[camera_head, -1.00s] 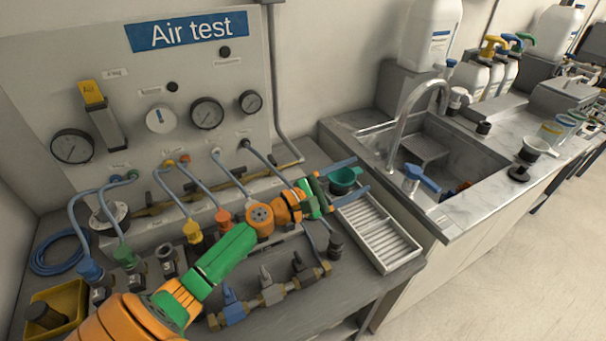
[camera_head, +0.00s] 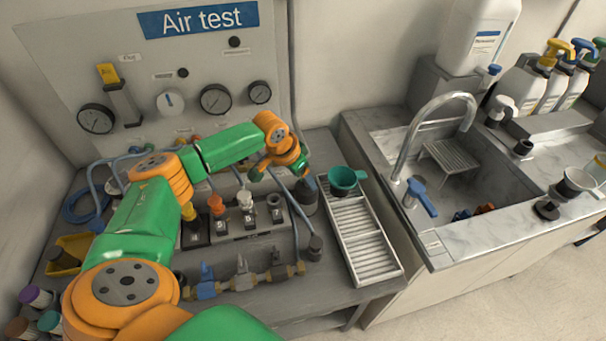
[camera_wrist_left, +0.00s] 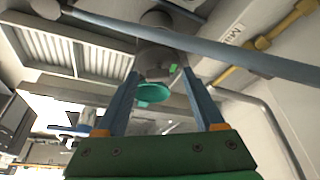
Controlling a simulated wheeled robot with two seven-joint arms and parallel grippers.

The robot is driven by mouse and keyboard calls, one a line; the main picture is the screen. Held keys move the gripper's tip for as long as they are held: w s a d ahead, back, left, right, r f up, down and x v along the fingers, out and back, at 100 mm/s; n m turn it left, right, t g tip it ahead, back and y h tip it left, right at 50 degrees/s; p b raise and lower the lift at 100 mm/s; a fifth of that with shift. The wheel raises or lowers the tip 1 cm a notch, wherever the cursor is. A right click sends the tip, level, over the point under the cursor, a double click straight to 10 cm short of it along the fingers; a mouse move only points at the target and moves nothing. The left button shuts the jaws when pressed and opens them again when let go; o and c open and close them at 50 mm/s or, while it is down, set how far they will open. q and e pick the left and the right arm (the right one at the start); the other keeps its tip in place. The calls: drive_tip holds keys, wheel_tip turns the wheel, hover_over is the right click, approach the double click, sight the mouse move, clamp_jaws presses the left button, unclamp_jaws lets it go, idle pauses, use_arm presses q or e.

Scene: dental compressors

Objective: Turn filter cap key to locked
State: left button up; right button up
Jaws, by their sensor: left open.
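A grey cylindrical body (camera_wrist_left: 157,52) with a small green mark (camera_wrist_left: 173,69) shows beyond my left fingertips in the wrist view. It looks like the dark cylinder (camera_head: 308,196) beside the tray in the head view. I cannot make out a key or its lock position. My left gripper (camera_wrist_left: 162,74) is open, its two blue fingers apart with nothing clearly gripped between them. In the head view my own wrist mostly hides the fingers. A teal disc (camera_wrist_left: 152,94) shows between the fingers, likely the teal funnel (camera_head: 342,178). My right gripper is not in view.
A pale hose (camera_wrist_left: 200,45) crosses close in front of the fingers. A white slatted tray (camera_head: 365,240) and a sink (camera_head: 450,180) lie to the right. The gauge panel (camera_head: 170,60) stands behind. Valves (camera_head: 245,280) line the bench front.

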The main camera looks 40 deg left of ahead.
use_arm(q)
drive_tip(key=shift+w+d+f, duration=0.15)
drive_tip(key=shift+w+d, duration=0.05)
drive_tip(key=shift+w, duration=0.05)
drive_tip(key=shift+s+a, duration=0.1)
drive_tip(key=shift+s, duration=0.05)
clamp_jaws()
drive_tip(key=shift+r+m+p, duration=0.2)
drive_tip(key=shift+m+p, duration=0.3)
drive_tip(key=shift+f+m+h, duration=0.1)
drive_tip(key=shift+m+h, duration=0.3)
drive_tip(key=shift+m, duration=0.1)
drive_tip(key=shift+m+h, duration=0.3)
drive_tip(key=shift+m, duration=0.7)
drive_tip(key=shift+g, duration=0.3)
unclamp_jaws()
drive_tip(key=shift+a, duration=0.1)
